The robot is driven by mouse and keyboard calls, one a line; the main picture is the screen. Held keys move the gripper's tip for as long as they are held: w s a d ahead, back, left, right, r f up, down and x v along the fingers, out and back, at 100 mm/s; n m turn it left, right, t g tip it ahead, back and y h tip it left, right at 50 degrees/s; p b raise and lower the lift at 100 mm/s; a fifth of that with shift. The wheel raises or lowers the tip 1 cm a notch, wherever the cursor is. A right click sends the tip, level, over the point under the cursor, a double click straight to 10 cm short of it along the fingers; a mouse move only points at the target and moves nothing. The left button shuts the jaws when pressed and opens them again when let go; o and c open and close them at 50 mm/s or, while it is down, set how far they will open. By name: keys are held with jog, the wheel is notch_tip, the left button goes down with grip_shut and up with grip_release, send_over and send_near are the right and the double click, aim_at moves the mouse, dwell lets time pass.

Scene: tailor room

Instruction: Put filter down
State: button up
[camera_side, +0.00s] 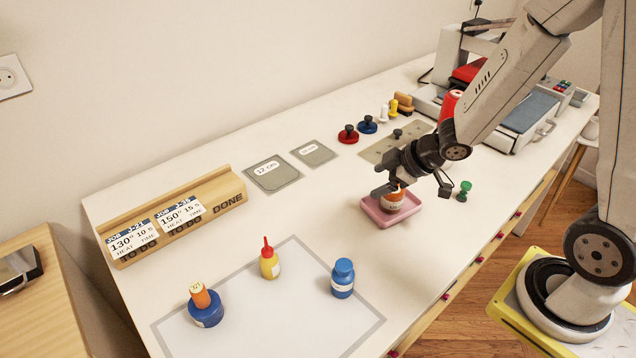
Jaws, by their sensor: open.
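My gripper (412,188) is open above a pink tray (413,213) on the white table. A small orange-and-white labelled container (393,201) stands in the tray, below and between the spread fingers. The fingers partly hide its top, and I cannot tell whether they touch it. Nothing in view is clearly recognisable as a filter.
A green stamp-like piece (464,191) stands right of the tray. A wooden card rack (228,193) lies behind. The table between tray and outline is clear.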

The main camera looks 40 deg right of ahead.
jog(key=s+a+r+m+g+h, duration=0.1)
jog(key=s+r+m+g+h, duration=0.1)
jog(key=s+m+g, duration=0.3)
jog(key=s+m, duration=0.3)
jog(key=shift+s+a+h, duration=0.3)
jog(key=shift+s, duration=0.1)
dwell(1.0)
